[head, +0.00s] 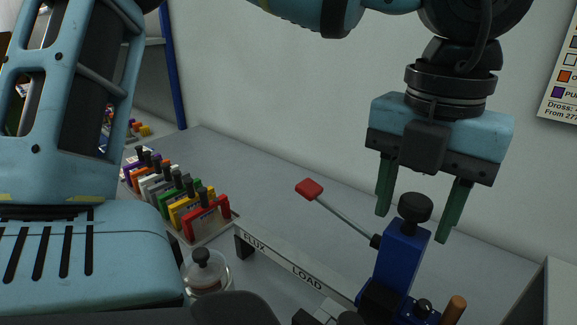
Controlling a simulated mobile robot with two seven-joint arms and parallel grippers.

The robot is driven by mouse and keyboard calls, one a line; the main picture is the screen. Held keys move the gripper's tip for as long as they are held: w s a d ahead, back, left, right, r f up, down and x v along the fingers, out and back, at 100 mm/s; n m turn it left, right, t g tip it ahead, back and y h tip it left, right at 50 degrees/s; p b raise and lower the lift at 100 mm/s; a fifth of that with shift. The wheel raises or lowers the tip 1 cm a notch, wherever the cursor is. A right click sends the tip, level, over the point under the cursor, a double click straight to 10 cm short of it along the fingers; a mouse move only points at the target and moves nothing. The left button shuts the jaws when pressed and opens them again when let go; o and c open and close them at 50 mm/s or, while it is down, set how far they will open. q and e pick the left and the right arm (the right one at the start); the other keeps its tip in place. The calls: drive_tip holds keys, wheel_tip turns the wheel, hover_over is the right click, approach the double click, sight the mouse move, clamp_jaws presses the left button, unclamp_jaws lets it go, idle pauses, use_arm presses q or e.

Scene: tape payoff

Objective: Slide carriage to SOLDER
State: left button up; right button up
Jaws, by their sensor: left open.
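The carriage (399,258) is a blue upright block with a black round knob (415,207) on top and a red-tipped lever (310,189) reaching out to its left. It stands at the right end of the visible part of a pale rail (277,256), whose labels read FLUX and LOAD; the carriage is past LOAD. No SOLDER label is visible. My left gripper (412,224) points down with its two green fingers apart, one each side of the knob in the picture. Whether they touch it I cannot tell. My right gripper is not in view.
A tray (222,233) of several coloured blocks with black knobs stands on the grey bench at the left. A clear round dish (205,272) with a black knob sits before the rail. A wooden handle (454,309) and a grey panel (550,295) are at lower right. The bench behind the rail is clear.

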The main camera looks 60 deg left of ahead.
use_arm(q)
drive_tip(key=shift+r+p, duration=1.85)
drive_tip(key=shift+r, duration=1.55)
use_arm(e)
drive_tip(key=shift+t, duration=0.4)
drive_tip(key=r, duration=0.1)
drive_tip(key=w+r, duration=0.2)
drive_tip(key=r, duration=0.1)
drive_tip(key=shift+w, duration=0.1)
